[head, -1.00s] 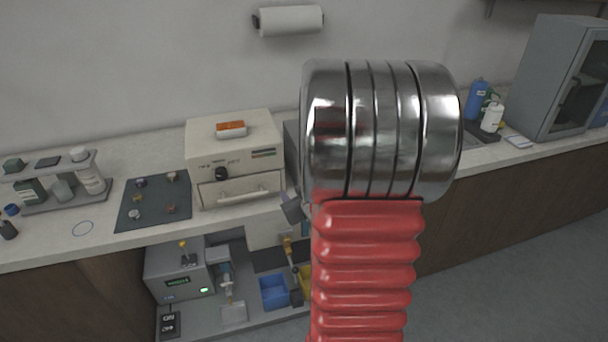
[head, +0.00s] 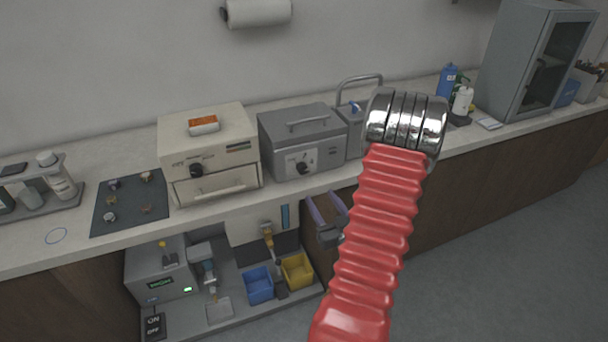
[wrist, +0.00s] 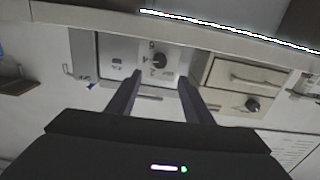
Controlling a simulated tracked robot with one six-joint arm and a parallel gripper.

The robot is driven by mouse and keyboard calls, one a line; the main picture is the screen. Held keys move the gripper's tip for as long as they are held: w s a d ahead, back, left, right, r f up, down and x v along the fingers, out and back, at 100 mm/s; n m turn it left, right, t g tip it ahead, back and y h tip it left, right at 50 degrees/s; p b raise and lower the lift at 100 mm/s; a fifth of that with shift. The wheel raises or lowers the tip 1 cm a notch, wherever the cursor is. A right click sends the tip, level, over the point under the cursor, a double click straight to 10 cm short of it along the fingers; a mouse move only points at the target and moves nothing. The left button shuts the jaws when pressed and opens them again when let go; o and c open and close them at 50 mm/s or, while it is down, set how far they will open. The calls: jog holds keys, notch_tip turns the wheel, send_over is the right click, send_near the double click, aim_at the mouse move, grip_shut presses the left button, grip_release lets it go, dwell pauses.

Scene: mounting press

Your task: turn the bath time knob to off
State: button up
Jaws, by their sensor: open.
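The grey bath (head: 302,140) with a lid handle stands on the counter. Its black time knob (head: 302,168) is on a light dial plate on the front; its exact setting is too small to read. My gripper (head: 323,200) is open and empty, below and in front of the bath, slightly right of the knob and apart from it. In the upside-down wrist view, the knob (wrist: 159,60) appears between the two dark fingers (wrist: 159,82), a little beyond their tips.
A beige oven (head: 208,150) with its own black knob stands left of the bath. A grey sink-like unit with a curved tap (head: 358,85) is at its right. The counter edge runs below. Blue (head: 258,286) and yellow (head: 297,270) bins sit on the lower shelf.

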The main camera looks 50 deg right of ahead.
aim_at(303, 172)
jog(key=shift+w, duration=0.1)
jog(key=x, duration=1.3)
jog(key=shift+w+d, duration=0.2)
jog(key=shift+w, duration=0.1)
jog(key=shift+c, duration=0.6)
jog(key=shift+a, duration=0.15)
jog(key=c, duration=1)
